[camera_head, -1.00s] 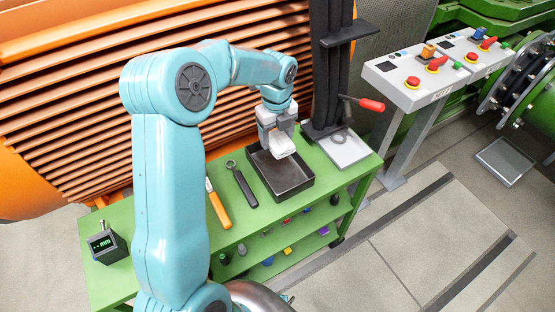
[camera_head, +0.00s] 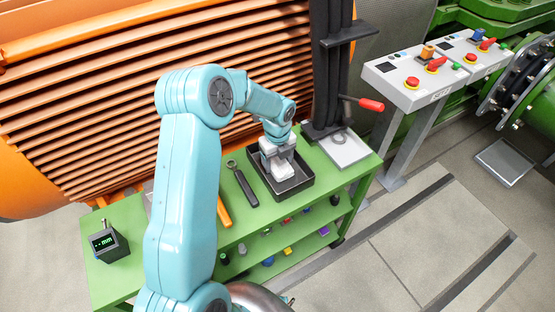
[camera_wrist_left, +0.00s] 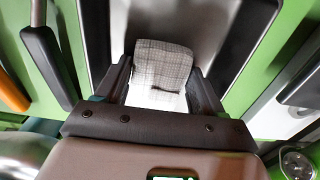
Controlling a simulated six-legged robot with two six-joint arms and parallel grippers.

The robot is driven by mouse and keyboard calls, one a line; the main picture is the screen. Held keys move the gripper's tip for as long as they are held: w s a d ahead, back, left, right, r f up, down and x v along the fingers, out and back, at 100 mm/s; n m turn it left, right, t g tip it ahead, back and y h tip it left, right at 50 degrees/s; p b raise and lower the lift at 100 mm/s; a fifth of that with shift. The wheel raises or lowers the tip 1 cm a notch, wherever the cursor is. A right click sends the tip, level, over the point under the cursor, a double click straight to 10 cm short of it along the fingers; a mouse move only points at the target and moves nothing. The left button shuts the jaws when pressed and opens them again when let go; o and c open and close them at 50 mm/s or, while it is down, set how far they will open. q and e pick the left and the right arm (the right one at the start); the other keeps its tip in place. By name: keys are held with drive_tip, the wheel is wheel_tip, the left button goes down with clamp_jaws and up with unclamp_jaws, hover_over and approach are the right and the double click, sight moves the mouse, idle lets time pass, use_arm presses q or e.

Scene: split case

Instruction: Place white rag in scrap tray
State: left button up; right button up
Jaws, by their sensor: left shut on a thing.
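The white rag (camera_head: 281,165) is in my left gripper (camera_head: 278,158), down inside the black scrap tray (camera_head: 302,184) on the green cart. In the left wrist view the rag (camera_wrist_left: 160,72) shows as a pale checked block between the two dark fingers, with the tray's grey floor (camera_wrist_left: 205,30) behind it. I cannot tell whether the rag touches the tray floor. My left gripper is shut on the rag. My right gripper is not in view.
A dark wrench (camera_head: 243,186) and an orange-handled tool (camera_head: 224,212) lie left of the tray. A light grey tray (camera_head: 345,150) stands to its right. A small gauge box (camera_head: 108,243) is at the cart's left end. A black column stands behind.

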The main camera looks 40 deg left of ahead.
sight(277, 162)
use_arm(q)
drive_tip(key=o, duration=0.9)
drive_tip(key=shift+f, duration=0.2)
drive_tip(key=shift+o, duration=0.2)
drive_tip(key=shift+r, duration=0.35)
drive_tip(key=shift+w+a+r, duration=0.1)
drive_tip(key=shift+r, duration=0.25)
wheel_tip(277, 162, up, 11)
